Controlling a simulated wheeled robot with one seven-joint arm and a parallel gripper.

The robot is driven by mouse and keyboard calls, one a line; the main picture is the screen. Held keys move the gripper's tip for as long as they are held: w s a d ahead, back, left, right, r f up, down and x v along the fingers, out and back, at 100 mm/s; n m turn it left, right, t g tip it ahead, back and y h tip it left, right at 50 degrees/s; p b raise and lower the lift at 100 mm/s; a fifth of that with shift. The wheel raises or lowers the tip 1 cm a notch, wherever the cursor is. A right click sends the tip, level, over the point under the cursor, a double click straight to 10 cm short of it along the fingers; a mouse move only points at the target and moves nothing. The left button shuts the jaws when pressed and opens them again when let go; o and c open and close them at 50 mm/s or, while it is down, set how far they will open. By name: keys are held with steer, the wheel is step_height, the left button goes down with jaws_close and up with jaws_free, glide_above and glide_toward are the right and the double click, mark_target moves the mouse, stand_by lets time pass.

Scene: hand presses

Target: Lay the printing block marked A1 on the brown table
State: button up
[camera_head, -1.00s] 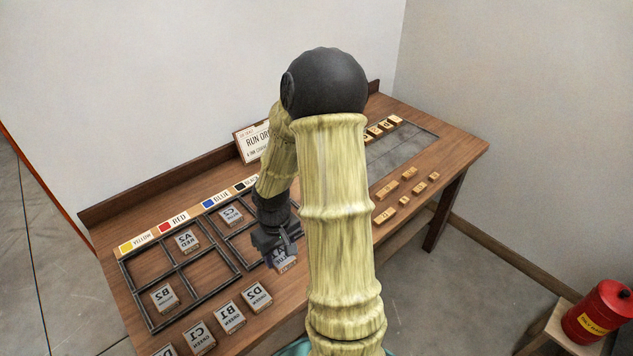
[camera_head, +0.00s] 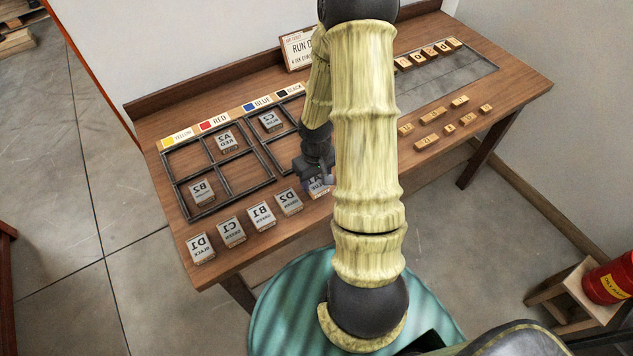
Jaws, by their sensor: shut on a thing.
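My gripper (camera_head: 316,170) is shut on a pale printing block (camera_head: 319,188) with mirrored lettering, partly covered by the fingers and my arm; what shows reads like A1, blue. The block is at the front edge of the brown table (camera_head: 222,262), at the right end of a row of blocks, just right of block D2 (camera_head: 289,202). I cannot tell whether its underside touches the table top. My arm hides the table right of it.
Blocks B1 (camera_head: 262,215), C1 (camera_head: 231,232) and D1 (camera_head: 201,248) continue the row leftward. Behind is a dark divided frame (camera_head: 217,171) holding B2 (camera_head: 202,192), A2 (camera_head: 228,142) and C2 (camera_head: 271,121). Small wooden pieces (camera_head: 428,142) lie to the right.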

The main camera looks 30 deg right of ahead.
mark_target(315, 182)
steer(key=shift+f, duration=0.9)
steer(key=shift+f, duration=0.2)
steer(key=o, duration=1)
steer(key=shift+r, duration=0.1)
step_height(315, 182, up, 12)
steer(key=p, duration=0.2)
steer(key=shift+r, duration=0.15)
